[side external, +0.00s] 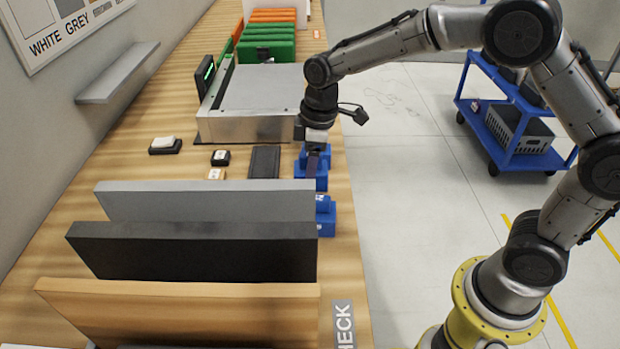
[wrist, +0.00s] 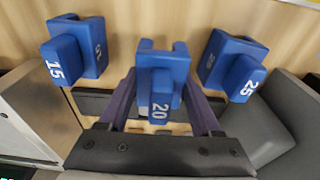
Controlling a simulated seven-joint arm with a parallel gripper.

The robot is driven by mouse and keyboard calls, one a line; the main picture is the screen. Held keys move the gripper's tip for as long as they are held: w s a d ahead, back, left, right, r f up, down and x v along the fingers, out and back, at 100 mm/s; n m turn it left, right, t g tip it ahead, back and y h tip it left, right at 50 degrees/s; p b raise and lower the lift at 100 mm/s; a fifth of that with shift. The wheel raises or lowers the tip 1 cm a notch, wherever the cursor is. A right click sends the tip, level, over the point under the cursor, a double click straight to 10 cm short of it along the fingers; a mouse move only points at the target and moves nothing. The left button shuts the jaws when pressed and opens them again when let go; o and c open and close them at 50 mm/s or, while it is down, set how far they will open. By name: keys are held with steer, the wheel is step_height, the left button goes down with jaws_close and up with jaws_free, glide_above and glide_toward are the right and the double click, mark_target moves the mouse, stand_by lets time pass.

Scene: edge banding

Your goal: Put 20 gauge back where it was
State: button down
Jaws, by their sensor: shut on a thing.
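The blue gauge marked 20 (wrist: 160,65) is upright between my gripper's two fingers in the wrist view. My gripper (wrist: 163,98) is shut on it. In the side view my gripper (side external: 313,165) points down at the table's right edge, with the 20 gauge (side external: 311,183) at its fingertips. The blue gauge marked 15 (wrist: 84,50) stands apart on its left in the wrist view, and the blue gauge marked 25 (wrist: 232,62) on its right. I cannot tell whether the 20 gauge touches the table.
Grey (side external: 200,203), black (side external: 195,250) and wood-coloured (side external: 180,315) panels stand at the near side. A metal machine (side external: 250,100) lies beyond the gauges. A dark pad (side external: 264,162) and small blocks lie to the left. The wooden table's right edge is close.

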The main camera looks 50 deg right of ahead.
steer(key=shift+s+f, duration=0.1)
steer(key=shift+f, duration=1.15)
steer(key=shift+f, duration=0.1)
steer(key=shift+c, duration=0.4)
jaws_free()
steer(key=shift+f, duration=0.1)
steer(key=r, duration=0.8)
steer(key=s+d+r, duration=0.1)
steer(key=r, duration=0.3)
steer(key=shift+s+r, duration=0.1)
steer(key=shift+r, duration=0.15)
steer(key=s+d+r+m+t, duration=0.1)
steer(key=s+d+m, duration=0.1)
steer(key=s, duration=0.6)
steer(key=s+d+m+t, duration=0.2)
steer(key=s+m, duration=0.2)
steer(key=s, duration=0.4)
steer(key=s+d+r+m+t+h, duration=0.1)
steer(key=s+d+m, duration=0.1)
steer(key=s, duration=0.6)
steer(key=shift+r+m+t, duration=0.3)
steer(key=shift+r+m, duration=0.05)
steer(key=shift+m, duration=0.15)
